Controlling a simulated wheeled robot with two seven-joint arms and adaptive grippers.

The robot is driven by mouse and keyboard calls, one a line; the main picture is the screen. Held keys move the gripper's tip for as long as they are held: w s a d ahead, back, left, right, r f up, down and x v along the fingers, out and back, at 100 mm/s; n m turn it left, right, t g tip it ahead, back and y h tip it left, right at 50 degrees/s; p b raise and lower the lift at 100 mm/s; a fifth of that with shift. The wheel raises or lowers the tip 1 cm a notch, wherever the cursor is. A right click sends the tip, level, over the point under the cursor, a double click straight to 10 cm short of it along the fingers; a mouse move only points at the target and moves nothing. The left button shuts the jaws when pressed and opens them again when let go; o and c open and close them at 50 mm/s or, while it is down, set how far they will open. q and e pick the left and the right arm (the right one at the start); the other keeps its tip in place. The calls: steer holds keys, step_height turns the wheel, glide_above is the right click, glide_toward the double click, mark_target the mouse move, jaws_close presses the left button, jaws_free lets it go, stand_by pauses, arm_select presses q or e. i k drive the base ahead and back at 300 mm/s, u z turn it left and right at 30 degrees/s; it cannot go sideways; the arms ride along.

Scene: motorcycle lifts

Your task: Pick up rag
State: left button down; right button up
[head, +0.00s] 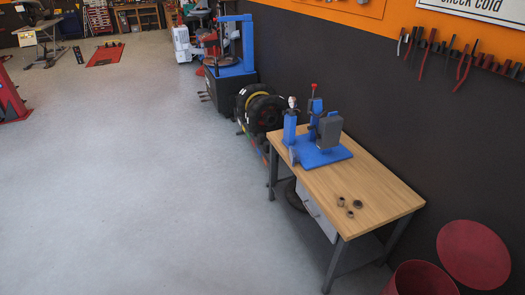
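I cannot make out a rag in the head view. A red round bin (420,281) stands at the bottom right, cut off by the picture edge. Its round red lid (473,254) is tilted up against the dark wall. The bin's inside is barely visible, and I cannot tell what is in it. Neither of my grippers is in view.
A wooden-topped workbench (385,198) stands along the right wall. It carries a blue machine (322,155) and several small metal parts (350,203). Tires (260,108) and a blue-and-black machine (232,80) stand behind it. The grey floor (130,180) at left is clear.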

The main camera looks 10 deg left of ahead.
mark_target(294, 156)
steer(key=u, duration=0.85)
steer(key=i, duration=2.95)
steer(key=z, duration=0.7)
